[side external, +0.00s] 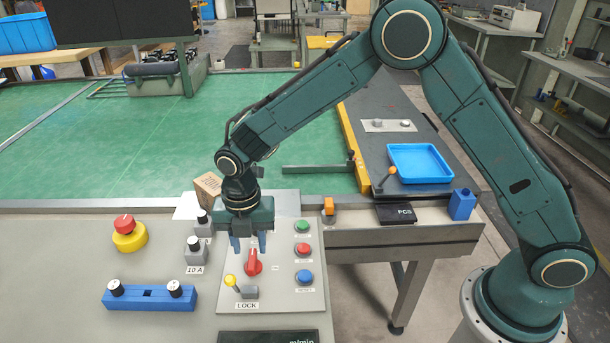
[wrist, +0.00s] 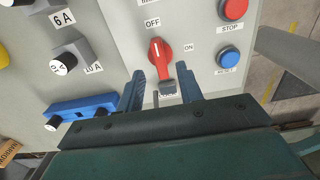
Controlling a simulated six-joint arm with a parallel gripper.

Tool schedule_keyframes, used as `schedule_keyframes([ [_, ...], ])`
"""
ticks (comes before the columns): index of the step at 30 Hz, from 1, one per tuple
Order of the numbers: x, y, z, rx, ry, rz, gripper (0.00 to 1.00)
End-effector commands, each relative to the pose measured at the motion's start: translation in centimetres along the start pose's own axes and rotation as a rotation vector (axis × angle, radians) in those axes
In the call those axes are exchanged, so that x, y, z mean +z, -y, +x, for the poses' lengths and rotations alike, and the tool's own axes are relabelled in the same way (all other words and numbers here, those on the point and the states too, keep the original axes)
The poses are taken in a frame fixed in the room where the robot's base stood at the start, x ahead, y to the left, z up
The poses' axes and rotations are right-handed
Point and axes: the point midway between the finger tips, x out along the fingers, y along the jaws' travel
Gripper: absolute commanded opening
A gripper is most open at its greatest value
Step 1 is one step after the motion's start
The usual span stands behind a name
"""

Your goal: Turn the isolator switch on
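The isolator switch is a red rotary handle (side external: 253,264) on a light grey panel; it also shows in the wrist view (wrist: 161,62). In the wrist view its white-marked end points up toward the OFF label (wrist: 152,23). The ON label (wrist: 188,47) is to its right. My gripper (side external: 249,244) points down above the panel, open and empty. In the wrist view its fingers (wrist: 160,88) are spread either side of the handle's lower end; I cannot tell whether they touch it. A yellow-knobbed lever (side external: 231,281) labelled LOCK leans left below the handle.
Green, red and blue push buttons (side external: 303,250) line the panel's right side. Left are a red-and-yellow mushroom button (side external: 125,225), fuse holders (side external: 196,250) and a blue block (side external: 150,299). A brown box (side external: 207,187) stands behind. The green belt (side external: 120,150) beyond is mostly clear.

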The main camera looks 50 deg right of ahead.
Motion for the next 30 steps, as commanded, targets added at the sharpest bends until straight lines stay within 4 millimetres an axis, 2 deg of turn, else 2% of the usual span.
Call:
schedule_keyframes([
  [3, 0.0, 0.1, 1.7, -0.002, -0.001, 0.0, 0.36],
  [9, 0.0, 0.0, 3.4, -0.002, -0.001, 0.0, 0.36],
  [21, 0.0, 0.0, 3.9, 0.0, 0.0, 0.0, 0.36],
  [23, 0.0, 0.0, 3.8, 0.0, 0.0, 0.0, 0.27],
  [27, 0.0, 0.0, 3.8, 0.0, 0.0, 0.0, 0.0],
  [30, 0.0, 0.0, 3.8, 0.0, 0.0, 0.0, 0.0],
])
